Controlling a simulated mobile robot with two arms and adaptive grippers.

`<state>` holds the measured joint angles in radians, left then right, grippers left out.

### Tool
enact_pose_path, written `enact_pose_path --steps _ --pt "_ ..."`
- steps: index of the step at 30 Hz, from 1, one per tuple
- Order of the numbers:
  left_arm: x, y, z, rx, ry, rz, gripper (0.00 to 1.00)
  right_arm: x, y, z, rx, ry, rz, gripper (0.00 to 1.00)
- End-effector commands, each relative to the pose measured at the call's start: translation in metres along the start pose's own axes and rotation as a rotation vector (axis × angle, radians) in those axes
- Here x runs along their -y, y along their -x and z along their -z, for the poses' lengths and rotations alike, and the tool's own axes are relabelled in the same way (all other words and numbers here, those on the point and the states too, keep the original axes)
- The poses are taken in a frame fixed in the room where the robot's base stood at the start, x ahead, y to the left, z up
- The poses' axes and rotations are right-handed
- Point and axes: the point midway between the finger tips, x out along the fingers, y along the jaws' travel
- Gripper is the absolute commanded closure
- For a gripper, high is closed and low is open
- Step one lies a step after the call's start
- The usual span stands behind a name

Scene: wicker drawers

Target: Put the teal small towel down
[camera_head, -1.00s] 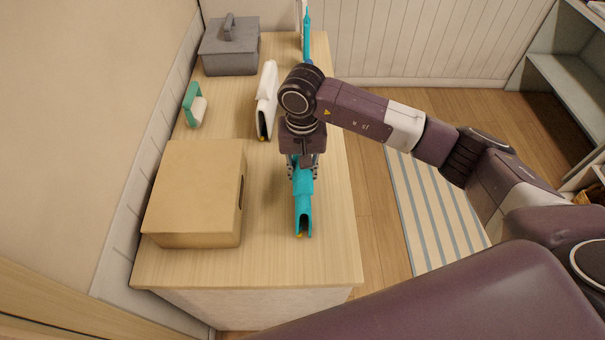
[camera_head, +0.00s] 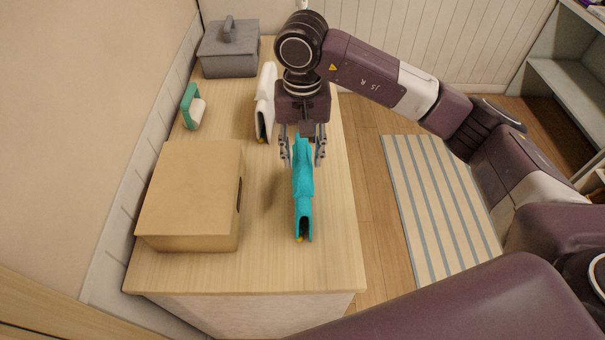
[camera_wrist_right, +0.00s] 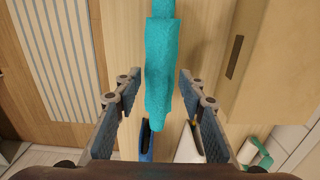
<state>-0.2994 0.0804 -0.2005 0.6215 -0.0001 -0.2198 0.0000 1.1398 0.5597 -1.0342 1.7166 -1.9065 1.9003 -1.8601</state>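The teal small towel (camera_head: 303,195) stands as a narrow folded strip on the wooden dresser top (camera_head: 262,270), near its right edge. My right gripper (camera_head: 302,155) is open above the far end of the towel, with one finger on each side and gaps between. In the right wrist view the towel (camera_wrist_right: 160,70) lies between the open fingers (camera_wrist_right: 153,95) without touching either. My left gripper is not in view.
A cardboard-coloured box (camera_head: 190,195) stands left of the towel. A white folded towel (camera_head: 265,100), a green-and-white item (camera_head: 193,107) and a grey lidded box (camera_head: 229,48) stand farther back. The dresser's front is clear.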

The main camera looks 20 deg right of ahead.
Motion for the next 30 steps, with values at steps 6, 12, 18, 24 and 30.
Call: enact_pose_path --steps 6,12,18,24,30 --pt "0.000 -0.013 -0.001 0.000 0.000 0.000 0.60 0.001 0.031 0.001 -0.001 0.000 0.001 0.63" --pt "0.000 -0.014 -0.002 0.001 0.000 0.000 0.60 0.000 0.041 0.000 0.001 -0.001 0.001 0.63" --pt "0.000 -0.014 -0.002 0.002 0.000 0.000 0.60 0.000 0.042 0.000 0.002 -0.001 0.000 0.63" --pt "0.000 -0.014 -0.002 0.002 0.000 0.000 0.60 0.000 0.041 0.000 0.001 -0.001 0.000 0.63" --pt "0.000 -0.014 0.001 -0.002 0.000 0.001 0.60 0.000 0.041 0.000 0.002 -0.001 0.000 0.63"
